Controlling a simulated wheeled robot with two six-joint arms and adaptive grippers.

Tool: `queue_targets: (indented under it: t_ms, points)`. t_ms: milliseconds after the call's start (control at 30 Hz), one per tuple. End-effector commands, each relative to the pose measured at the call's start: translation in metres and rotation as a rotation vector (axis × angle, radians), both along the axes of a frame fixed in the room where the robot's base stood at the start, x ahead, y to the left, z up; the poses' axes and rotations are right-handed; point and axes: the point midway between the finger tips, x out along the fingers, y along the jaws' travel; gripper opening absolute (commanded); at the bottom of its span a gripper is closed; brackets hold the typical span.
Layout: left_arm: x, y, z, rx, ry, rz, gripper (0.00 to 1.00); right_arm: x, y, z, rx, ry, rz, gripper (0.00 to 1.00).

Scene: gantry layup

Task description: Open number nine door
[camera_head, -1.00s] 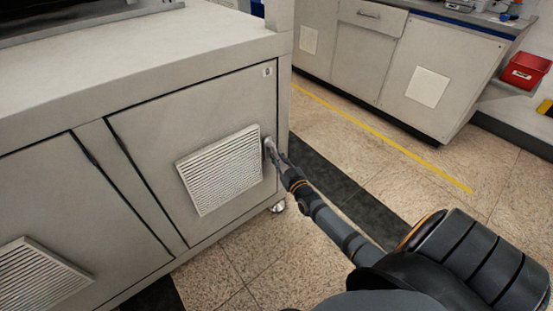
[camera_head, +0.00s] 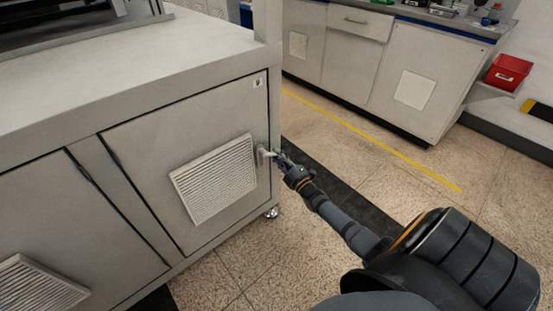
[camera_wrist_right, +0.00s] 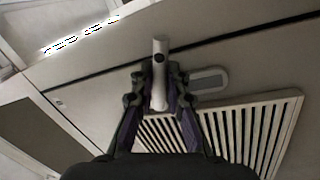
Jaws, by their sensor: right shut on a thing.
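The cabinet door (camera_head: 150,150) at the right end of the grey bench has a small label (camera_head: 257,83) in its upper right corner, too small to read. The door looks flush with its frame. A metal handle (camera_head: 263,155) sits by its right edge, beside the vent grille (camera_head: 215,180). My right gripper (camera_head: 278,156) reaches the handle from the right. In the right wrist view, the fingers (camera_wrist_right: 160,92) are shut on the pale handle bar (camera_wrist_right: 160,62), with the oval handle plate (camera_wrist_right: 208,81) just beside it. My left gripper is out of view.
A neighbouring door (camera_head: 70,225) with its own grille (camera_head: 35,290) is at left. Open floor (camera_head: 250,265) lies in front. Another cabinet row (camera_head: 400,80) and a red bin (camera_head: 507,72) stand behind.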

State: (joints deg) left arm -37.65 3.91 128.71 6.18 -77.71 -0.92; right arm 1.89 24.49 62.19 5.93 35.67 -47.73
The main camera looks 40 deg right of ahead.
Motion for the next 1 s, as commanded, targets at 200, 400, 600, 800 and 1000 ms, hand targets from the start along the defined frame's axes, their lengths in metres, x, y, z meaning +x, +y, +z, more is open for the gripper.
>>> queue_targets:
  t_ms: [200,400,600,800,1000]
  points:
    - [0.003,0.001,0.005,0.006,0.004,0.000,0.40,0.000,-0.003,0.008,-0.161,-0.012,0.000,0.00]
    - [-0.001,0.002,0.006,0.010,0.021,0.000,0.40,0.000,-0.004,0.012,-0.262,-0.020,0.000,0.00]
    - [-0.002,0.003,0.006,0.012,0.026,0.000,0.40,0.000,-0.005,0.015,-0.319,-0.026,0.000,0.00]
    - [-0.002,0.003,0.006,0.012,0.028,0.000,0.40,0.000,-0.005,0.015,-0.338,-0.027,0.000,0.00]
    - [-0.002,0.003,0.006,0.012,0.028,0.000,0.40,0.000,-0.005,0.015,-0.340,-0.027,0.000,0.00]
